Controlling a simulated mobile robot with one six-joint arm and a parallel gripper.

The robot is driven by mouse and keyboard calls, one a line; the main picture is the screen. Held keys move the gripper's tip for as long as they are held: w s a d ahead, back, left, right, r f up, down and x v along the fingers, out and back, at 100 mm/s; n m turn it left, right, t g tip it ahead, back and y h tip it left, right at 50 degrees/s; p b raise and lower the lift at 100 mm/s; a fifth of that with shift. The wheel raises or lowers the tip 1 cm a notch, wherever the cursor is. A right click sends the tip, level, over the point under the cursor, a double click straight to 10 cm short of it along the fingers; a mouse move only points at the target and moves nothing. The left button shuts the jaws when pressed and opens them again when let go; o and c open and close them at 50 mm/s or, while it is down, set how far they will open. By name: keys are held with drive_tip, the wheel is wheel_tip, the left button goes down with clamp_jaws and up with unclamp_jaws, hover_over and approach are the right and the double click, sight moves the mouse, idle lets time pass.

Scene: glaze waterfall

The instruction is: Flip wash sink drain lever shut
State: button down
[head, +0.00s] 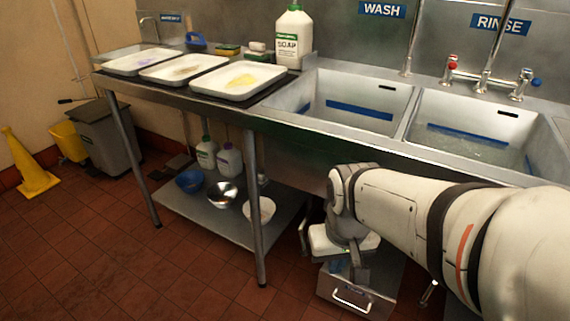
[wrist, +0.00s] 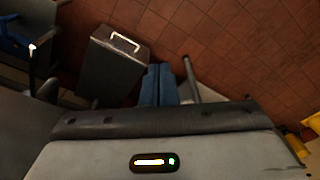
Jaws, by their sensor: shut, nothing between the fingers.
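The wash sink (head: 318,84) is the left basin under the WASH sign in the head view. A blue strip shows inside it. A thin rod with a bright tip (head: 430,292) shows low beneath the sinks at the right, partly behind my arm; a similar rod shows at the left of the wrist view (wrist: 32,60). I cannot tell for certain whether it is the drain lever. My gripper (wrist: 158,72) has its blue fingers together with nothing between them. In the head view it is below the sink front, beside a metal box, and largely hidden by my wrist.
The metal box (head: 357,296) with a handle stands on the floor; it also shows in the wrist view (wrist: 118,65). A lower shelf (head: 225,224) with bowls and jugs and a table leg (head: 256,205) are to the left. Open tiled floor lies in front.

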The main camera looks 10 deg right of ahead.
drive_tip(key=shift+w+d, duration=0.15)
drive_tip(key=shift+w, duration=0.05)
drive_tip(key=m+t+y+b, duration=0.2)
drive_tip(key=m+b, duration=0.1)
drive_tip(key=m, duration=0.6)
hover_over(306, 250)
drive_tip(key=s, duration=0.1)
drive_tip(key=f, duration=1.4)
drive_tip(key=d+f, duration=0.1)
drive_tip(key=f, duration=0.6)
drive_tip(key=shift+s+f, duration=0.1)
drive_tip(key=shift+s, duration=0.05)
